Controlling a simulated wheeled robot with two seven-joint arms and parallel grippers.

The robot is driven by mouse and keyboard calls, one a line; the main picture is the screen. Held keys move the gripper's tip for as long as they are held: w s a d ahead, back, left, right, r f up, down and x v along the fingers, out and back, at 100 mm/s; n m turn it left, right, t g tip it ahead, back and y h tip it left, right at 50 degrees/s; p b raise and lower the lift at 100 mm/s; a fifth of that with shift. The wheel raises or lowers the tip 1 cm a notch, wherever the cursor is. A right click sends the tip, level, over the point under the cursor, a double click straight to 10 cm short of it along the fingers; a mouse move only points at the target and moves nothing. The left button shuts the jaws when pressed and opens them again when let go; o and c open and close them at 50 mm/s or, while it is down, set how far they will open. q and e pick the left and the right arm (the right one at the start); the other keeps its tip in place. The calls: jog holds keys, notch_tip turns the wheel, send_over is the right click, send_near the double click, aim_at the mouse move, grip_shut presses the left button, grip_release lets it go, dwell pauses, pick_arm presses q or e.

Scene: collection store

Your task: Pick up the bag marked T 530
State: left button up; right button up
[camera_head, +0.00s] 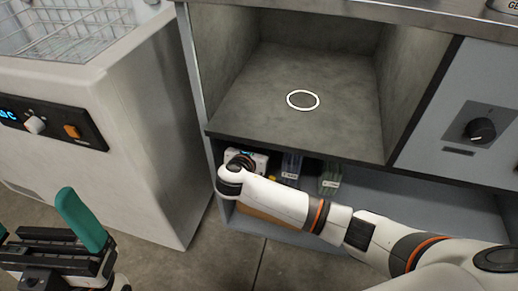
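Small packed items stand on the low shelf under the open compartment. A dark bluish bag (291,167) with a pale label and a green bag (330,178) with a pale label stand side by side. Their label writing is too small to read surely, so I cannot tell which is marked T 530. My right arm reaches across from the right in front of this shelf. Its wrist is by the left end, and its gripper is hidden. My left gripper (80,222) is at the lower left, away from the bags.
A white box (259,158) is left of the bags, partly behind my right arm. The open compartment (340,105) above holds only a white ring marking (303,100). A white appliance (130,120) with a wire basket (80,30) stands left. A knob panel (478,130) is right.

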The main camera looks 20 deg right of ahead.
jog(key=shift+c, duration=0.6)
jog(key=shift+r, duration=0.1)
